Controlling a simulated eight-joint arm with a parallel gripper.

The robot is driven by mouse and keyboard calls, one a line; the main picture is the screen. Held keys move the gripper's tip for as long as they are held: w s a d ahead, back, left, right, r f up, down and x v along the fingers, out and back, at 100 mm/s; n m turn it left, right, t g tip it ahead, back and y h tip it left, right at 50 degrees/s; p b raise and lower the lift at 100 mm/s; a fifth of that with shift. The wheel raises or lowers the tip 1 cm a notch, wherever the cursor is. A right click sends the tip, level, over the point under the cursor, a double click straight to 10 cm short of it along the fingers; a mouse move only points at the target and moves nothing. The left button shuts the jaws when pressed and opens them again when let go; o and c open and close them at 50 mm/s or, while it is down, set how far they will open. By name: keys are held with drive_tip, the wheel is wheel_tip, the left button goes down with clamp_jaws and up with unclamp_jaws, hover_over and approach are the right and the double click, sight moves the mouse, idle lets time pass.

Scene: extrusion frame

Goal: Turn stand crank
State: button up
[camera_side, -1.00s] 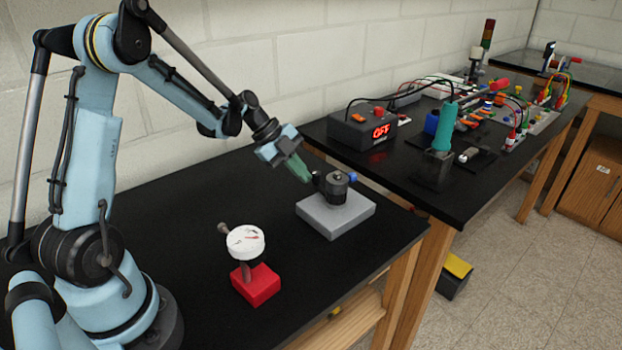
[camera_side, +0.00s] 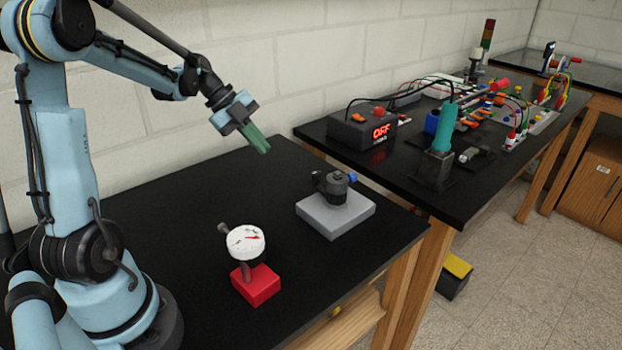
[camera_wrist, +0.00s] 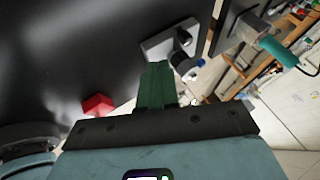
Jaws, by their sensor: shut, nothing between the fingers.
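The stand (camera_side: 335,212) is a grey block near the right end of the black table, with a dark round post on top. A dark crank piece with a blue knob (camera_side: 351,178) sits on that post. My gripper (camera_side: 259,147) has green fingers, is shut and empty, and hangs in the air up and left of the stand, apart from it. In the wrist view my shut fingers (camera_wrist: 158,72) point toward the stand (camera_wrist: 160,46), with the blue knob (camera_wrist: 199,63) just right of them.
A white dial gauge (camera_side: 245,242) on a red base (camera_side: 256,286) stands at the front of the table. The table between my arm and the stand is clear.

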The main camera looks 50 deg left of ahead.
drive_tip(key=shift+o, duration=1.1)
drive_tip(key=shift+w+r, duration=0.1)
drive_tip(key=shift+r, duration=0.1)
drive_tip(key=o, duration=0.6)
drive_tip(key=w+d+g, duration=0.1)
drive_tip(key=w+d+m+g+y, duration=0.1)
drive_tip(key=w, duration=0.1)
drive_tip(key=w+d+r+g, duration=0.1)
drive_tip(key=shift+w+m+y, duration=0.3)
drive_tip(key=shift+w+y, duration=0.05)
drive_tip(key=shift+y, duration=0.05)
wheel_tip(320, 180, up, 3)
drive_tip(key=m+g+y, duration=0.2)
drive_tip(key=y, duration=0.2)
hover_over(316, 172)
wheel_tip(316, 172, down, 12)
drive_tip(key=shift+r, duration=0.1)
drive_tip(key=shift+c, duration=0.2)
clamp_jaws()
